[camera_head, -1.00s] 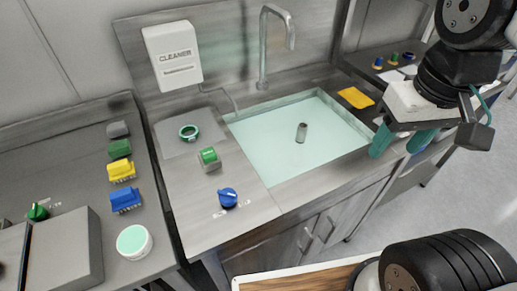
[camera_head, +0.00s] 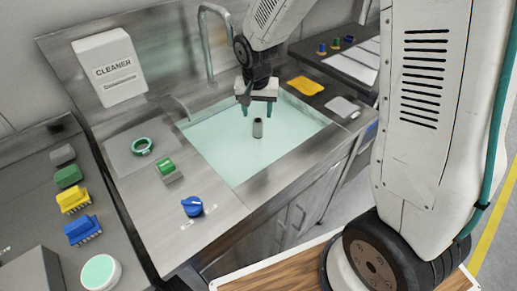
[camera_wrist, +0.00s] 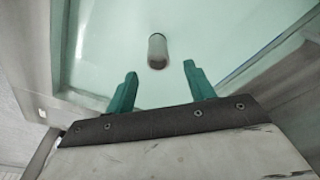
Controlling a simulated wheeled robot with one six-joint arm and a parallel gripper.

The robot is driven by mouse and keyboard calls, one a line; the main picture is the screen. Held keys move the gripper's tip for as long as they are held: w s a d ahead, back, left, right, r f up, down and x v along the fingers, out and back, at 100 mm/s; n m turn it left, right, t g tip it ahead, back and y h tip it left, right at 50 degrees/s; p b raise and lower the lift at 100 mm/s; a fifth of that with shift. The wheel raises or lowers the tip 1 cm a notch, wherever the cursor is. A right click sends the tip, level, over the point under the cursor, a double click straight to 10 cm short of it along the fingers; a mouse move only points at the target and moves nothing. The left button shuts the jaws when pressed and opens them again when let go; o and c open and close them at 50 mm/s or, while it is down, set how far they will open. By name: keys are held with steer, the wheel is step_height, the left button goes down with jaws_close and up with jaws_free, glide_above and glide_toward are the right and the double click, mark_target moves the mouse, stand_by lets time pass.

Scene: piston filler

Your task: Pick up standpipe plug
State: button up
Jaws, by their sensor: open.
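The standpipe plug (camera_head: 257,128) is a small grey cylinder standing upright in the sink basin (camera_head: 215,150), which looks filled with pale green water. It also shows in the wrist view (camera_wrist: 157,51), beyond the fingertips and roughly centred between them. My gripper (camera_head: 257,107) has two teal fingers, spread apart and empty. In the head view it hangs over the basin, above and behind the plug. In the wrist view my gripper (camera_wrist: 157,75) does not touch the plug. The plug's lower end is hard to make out.
A tall faucet (camera_head: 205,45) stands behind the basin. A cleaner box (camera_head: 110,73) hangs on the backsplash. Left of the basin are a green ring (camera_head: 142,146), a green-topped block (camera_head: 167,169) and a blue knob (camera_head: 192,206). A yellow cloth (camera_head: 305,85) lies right of it.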

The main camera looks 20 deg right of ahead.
mark_target(258, 128)
steer(key=f, duration=0.8)
steer(key=shift+w+d+f, duration=0.25)
steer(key=shift+w, duration=0.1)
jaws_close()
